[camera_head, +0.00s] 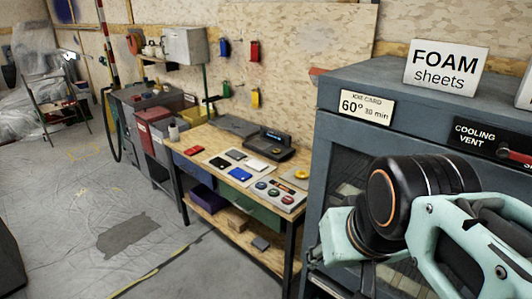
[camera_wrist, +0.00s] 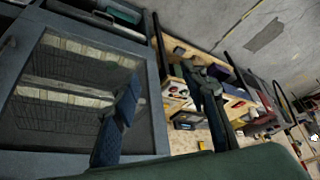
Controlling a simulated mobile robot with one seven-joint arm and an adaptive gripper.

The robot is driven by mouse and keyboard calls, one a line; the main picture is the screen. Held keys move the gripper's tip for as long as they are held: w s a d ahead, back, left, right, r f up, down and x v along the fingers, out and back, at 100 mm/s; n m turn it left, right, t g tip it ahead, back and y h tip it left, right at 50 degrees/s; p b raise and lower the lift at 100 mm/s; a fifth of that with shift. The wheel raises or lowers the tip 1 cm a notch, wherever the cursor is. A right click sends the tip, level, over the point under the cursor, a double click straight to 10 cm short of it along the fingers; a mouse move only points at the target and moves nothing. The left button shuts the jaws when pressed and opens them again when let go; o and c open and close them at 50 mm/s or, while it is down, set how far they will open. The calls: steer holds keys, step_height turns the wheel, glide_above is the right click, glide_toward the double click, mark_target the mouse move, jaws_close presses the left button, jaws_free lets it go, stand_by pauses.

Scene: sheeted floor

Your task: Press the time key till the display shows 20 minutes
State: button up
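A grey cabinet (camera_head: 325,160) with a dark window fills the right. Its card (camera_head: 366,107) reads "60°" and "30 min". No key marked time or lit minute display can be made out. A black device (camera_head: 270,145) stands at the back of the workbench; its face is too small to read. A grey panel with round buttons (camera_head: 274,192) lies at the bench's front right. My arm covers part of the cabinet front. In the wrist view my gripper (camera_wrist: 165,110) is open and empty, its fingers apart before the cabinet window (camera_wrist: 75,95) and bench.
The wooden workbench (camera_head: 210,136) holds several small items, including a red one (camera_head: 194,150) and a blue one (camera_head: 240,174). A "FOAM sheets" sign (camera_head: 446,68) stands on the cabinet, and a "COOLING VENT" label (camera_head: 475,138) is on its front. The floor (camera_head: 70,210) at left is mostly clear.

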jaws_close()
stand_by(1.4)
